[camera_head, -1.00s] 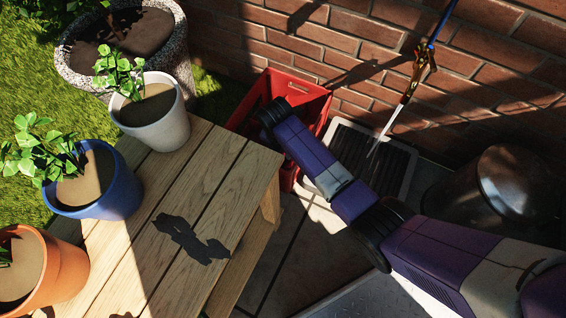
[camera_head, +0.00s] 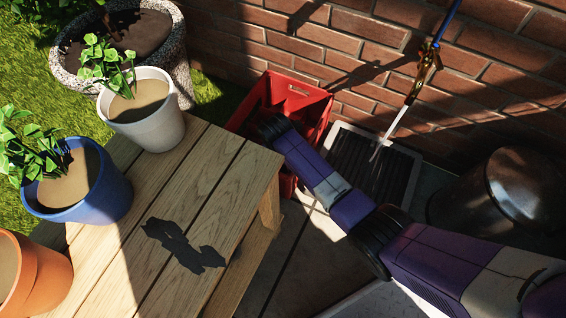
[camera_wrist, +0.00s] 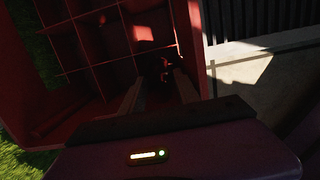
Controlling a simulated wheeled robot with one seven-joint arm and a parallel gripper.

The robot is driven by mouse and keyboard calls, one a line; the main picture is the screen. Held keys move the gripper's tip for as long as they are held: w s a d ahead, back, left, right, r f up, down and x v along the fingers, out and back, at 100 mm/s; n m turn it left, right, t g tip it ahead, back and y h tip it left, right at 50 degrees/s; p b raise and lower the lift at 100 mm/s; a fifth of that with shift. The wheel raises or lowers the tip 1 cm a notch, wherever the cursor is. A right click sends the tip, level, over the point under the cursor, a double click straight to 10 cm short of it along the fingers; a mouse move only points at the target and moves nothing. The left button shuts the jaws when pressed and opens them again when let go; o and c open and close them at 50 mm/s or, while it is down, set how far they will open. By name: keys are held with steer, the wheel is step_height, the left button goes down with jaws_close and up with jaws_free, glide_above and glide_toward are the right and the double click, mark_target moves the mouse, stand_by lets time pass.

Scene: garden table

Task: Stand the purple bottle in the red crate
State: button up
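The red crate (camera_head: 316,103) stands on the ground between the table and the brick wall. Its inside is split by thin dividers into compartments, which show in the wrist view (camera_wrist: 96,68). My gripper (camera_wrist: 160,76) points down into the crate, its two fingers apart. Nothing is clearly seen held between them. Small dark shapes lie in deep shadow just past the fingertips, and I cannot tell what they are. In the head view my arm hides the gripper and part of the crate. I cannot make out the purple bottle in either view.
The wooden table (camera_head: 215,190) holds a white pot (camera_head: 150,125), a blue pot (camera_head: 105,190) and an orange pot (camera_head: 45,280) with plants. A dark ribbed tray (camera_head: 402,172) lies right of the crate. A brick wall (camera_head: 460,90) rises behind. The table's near right part is clear.

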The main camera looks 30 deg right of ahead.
step_height(320, 180, up, 12)
steer(key=s+a+p, duration=0.1)
steer(key=p, duration=0.6)
steer(key=shift+a, duration=0.25)
